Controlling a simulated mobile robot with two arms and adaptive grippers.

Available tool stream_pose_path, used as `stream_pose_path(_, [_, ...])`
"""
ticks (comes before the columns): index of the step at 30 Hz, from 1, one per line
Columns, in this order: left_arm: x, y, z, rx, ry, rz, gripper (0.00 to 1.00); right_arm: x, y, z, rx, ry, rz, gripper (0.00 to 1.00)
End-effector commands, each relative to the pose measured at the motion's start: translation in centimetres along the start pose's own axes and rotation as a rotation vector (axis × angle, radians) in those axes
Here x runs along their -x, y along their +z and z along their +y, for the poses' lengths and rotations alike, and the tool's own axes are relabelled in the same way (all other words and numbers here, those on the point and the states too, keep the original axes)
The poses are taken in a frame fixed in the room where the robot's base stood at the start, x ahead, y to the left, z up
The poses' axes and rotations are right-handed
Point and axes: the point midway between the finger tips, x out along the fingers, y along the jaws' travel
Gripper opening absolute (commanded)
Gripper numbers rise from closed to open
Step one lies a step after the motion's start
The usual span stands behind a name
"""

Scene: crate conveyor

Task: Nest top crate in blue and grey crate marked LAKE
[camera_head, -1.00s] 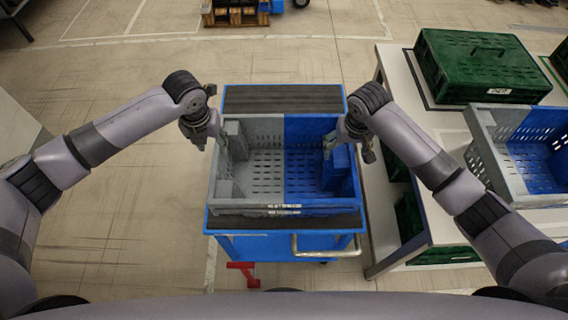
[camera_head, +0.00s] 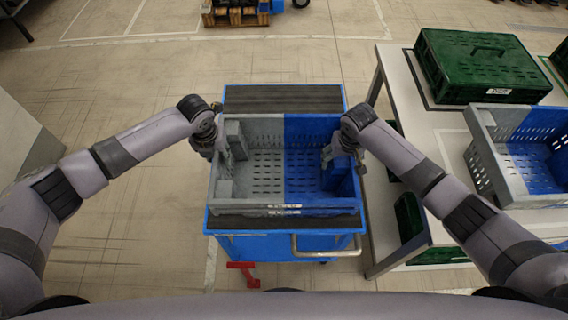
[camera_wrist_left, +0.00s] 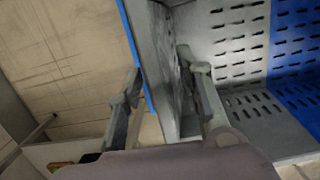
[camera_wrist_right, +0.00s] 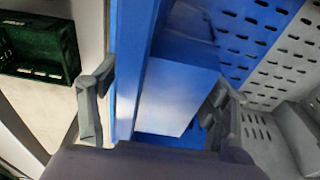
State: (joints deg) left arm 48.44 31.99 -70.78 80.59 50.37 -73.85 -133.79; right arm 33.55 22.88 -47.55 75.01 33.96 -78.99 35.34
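A grey and blue crate (camera_head: 285,210), grey on its left half and blue on its right, sits on the blue cart; the small writing on its front is not legible. I cannot tell whether another crate is under it. A second grey and blue crate (camera_head: 492,165) stands on the table at the right; no LAKE label is readable. My left gripper (camera_wrist_left: 168,90) is open, with its fingers on either side of the crate's grey left wall (camera_wrist_left: 160,45). My right gripper (camera_wrist_right: 158,105) is open, with its fingers either side of the blue right wall (camera_wrist_right: 135,50).
The blue cart (camera_head: 285,245) has a dark top and a metal handle at its front. The white table (camera_head: 425,110) stands close on its right and carries a lidded green crate (camera_head: 480,65). More green crates (camera_head: 410,215) are below. Floor left of the cart is clear.

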Motion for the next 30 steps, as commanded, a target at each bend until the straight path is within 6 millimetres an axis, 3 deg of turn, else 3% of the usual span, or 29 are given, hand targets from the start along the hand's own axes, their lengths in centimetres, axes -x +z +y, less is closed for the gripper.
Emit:
stream_pose_path(14, [0.03,0.03,0.12,0.001,0.002,0.000,0.00,-0.02,0.01,0.20,-0.001,0.004,-0.001,0.36])
stream_pose_path(27, [0.02,0.05,0.30,0.001,0.006,0.000,0.00,-0.09,0.05,0.45,-0.002,0.009,-0.002,0.06])
stream_pose_path(30, [0.02,0.06,0.34,0.001,0.007,0.000,0.00,-0.11,0.06,0.50,-0.002,0.011,-0.003,0.04])
